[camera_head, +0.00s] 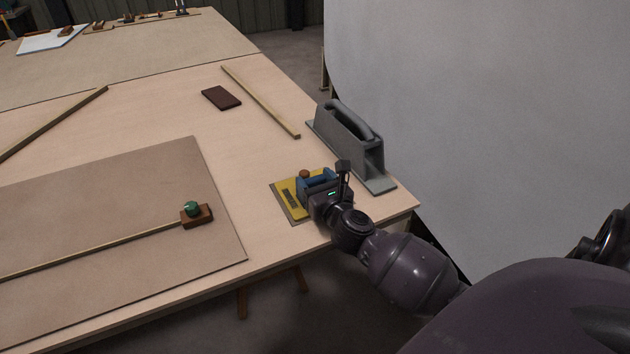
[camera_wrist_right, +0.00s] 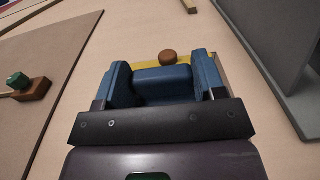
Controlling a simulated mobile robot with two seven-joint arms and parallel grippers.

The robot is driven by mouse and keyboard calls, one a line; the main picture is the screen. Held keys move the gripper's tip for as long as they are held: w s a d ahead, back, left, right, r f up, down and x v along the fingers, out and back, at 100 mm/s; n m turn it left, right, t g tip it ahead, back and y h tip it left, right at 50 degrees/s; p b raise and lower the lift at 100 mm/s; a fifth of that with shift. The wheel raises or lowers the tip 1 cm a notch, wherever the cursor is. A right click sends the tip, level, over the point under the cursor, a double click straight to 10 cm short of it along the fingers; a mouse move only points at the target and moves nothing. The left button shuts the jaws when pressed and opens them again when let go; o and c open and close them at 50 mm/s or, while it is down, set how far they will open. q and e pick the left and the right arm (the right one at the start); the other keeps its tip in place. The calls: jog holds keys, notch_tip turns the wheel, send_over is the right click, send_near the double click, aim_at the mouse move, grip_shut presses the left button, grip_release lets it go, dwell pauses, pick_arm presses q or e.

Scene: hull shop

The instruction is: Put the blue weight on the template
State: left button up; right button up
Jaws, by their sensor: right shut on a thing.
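The blue weight (camera_head: 316,184) is between the fingers of my right gripper (camera_head: 322,188), at the right end of the near table. In the right wrist view the blue weight (camera_wrist_right: 165,84) spans the space between the fingers, and the right gripper (camera_wrist_right: 163,92) is shut on it. The yellow template (camera_head: 287,199), with a dark marking on its face, is under and beside the weight. A brown round knob (camera_head: 305,174) shows just beyond the weight. I cannot tell whether the weight touches the template. My left gripper is not in view.
A grey handled block (camera_head: 348,140) stands close behind the right gripper. A green-knobbed brown block (camera_head: 197,213) holds a wooden strip on a brown sheet (camera_head: 110,210). A dark flat block (camera_head: 221,97) and a loose strip (camera_head: 260,100) lie farther back. The table's edge is near my arm.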

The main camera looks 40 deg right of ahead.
jog(key=o, duration=1.5)
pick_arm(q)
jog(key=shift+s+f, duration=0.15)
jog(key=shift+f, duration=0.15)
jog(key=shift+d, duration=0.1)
